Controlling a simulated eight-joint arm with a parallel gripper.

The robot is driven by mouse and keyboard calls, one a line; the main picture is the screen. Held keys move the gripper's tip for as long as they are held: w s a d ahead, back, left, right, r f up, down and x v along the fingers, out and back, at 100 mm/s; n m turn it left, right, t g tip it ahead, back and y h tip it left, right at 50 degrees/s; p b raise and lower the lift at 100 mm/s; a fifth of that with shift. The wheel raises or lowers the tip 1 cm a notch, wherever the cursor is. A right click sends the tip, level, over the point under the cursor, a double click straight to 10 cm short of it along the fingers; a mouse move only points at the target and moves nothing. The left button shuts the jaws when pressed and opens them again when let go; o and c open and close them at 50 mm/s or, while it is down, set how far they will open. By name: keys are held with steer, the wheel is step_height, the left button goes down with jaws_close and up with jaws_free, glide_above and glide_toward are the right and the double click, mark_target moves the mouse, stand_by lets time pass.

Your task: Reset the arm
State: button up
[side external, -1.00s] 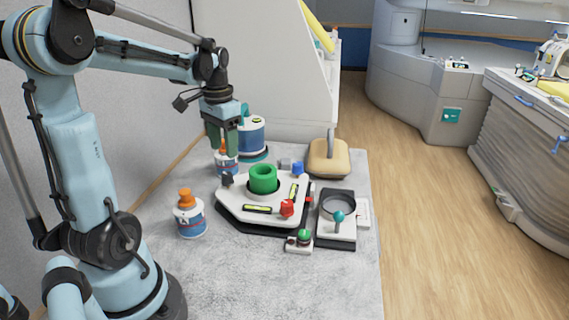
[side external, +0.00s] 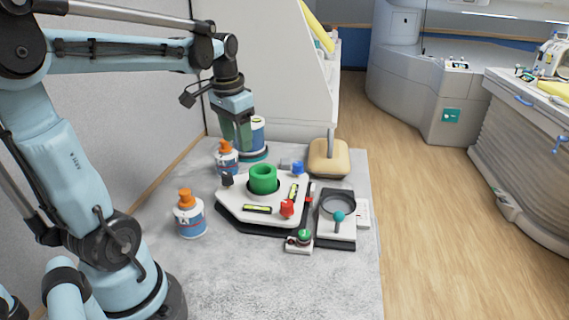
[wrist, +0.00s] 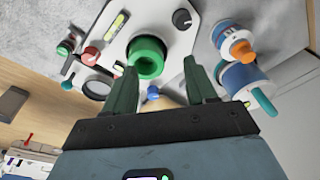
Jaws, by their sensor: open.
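My gripper (side external: 240,135) hangs above the back of the grey table, in front of a blue and white container that it partly hides. In the wrist view my gripper (wrist: 160,85) has its two green fingers spread apart with nothing between them. Beyond the fingertips is a green ring-shaped part (wrist: 147,57), which sits in the white panel in the side view (side external: 263,179). My gripper does not touch the panel.
The white panel (side external: 234,203) carries a red knob (side external: 287,208) and a blue knob. Orange-capped bottles (side external: 190,216) (side external: 227,160) stand left of it. A black-framed unit with a teal-knobbed lever (side external: 338,217) and a tan pad (side external: 329,157) lie right. The table front is clear.

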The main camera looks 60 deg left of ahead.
steer(key=d+f+m+t, duration=0.1)
steer(key=d+f+t, duration=0.1)
steer(key=d, duration=0.7)
steer(key=d+f+m+t, duration=0.1)
steer(key=d+t, duration=0.3)
steer(key=d, duration=0.4)
steer(key=shift+s+d+f+h, duration=0.35)
steer(key=shift+d+f+h, duration=0.05)
steer(key=shift+f, duration=0.15)
stand_by(0.8)
